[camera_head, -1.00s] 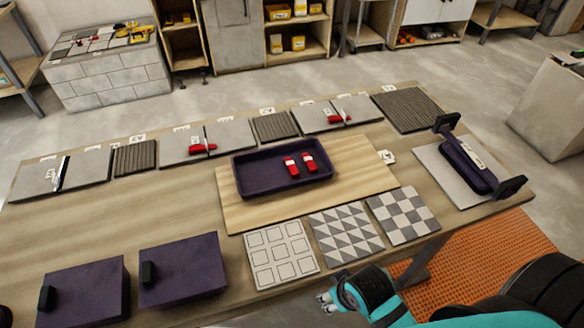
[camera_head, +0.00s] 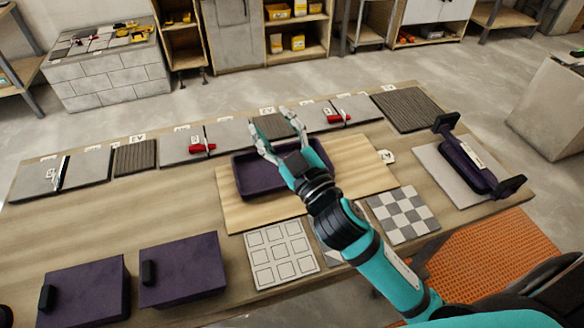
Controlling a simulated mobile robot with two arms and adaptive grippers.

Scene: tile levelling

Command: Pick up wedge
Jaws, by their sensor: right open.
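My right gripper (camera_head: 268,118) is open above the dark purple tray (camera_head: 243,180), its fingers pointing toward the far side of the table. I see nothing between its fingers. The two red wedges in the tray are hidden behind the gripper and my arm. Another red wedge (camera_head: 200,148) lies at the joint between two grey tiles behind the tray's left side. One more red wedge (camera_head: 337,118) lies on the grey tiles farther right. My left gripper is not in view.
The tray rests on a light wooden board (camera_head: 240,213). Patterned tiles (camera_head: 281,255) lie in front, partly covered by my arm. Two purple boxes (camera_head: 182,268) with black handles stand front left. A purple tool with black handles (camera_head: 468,165) lies at right. The left middle tabletop is clear.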

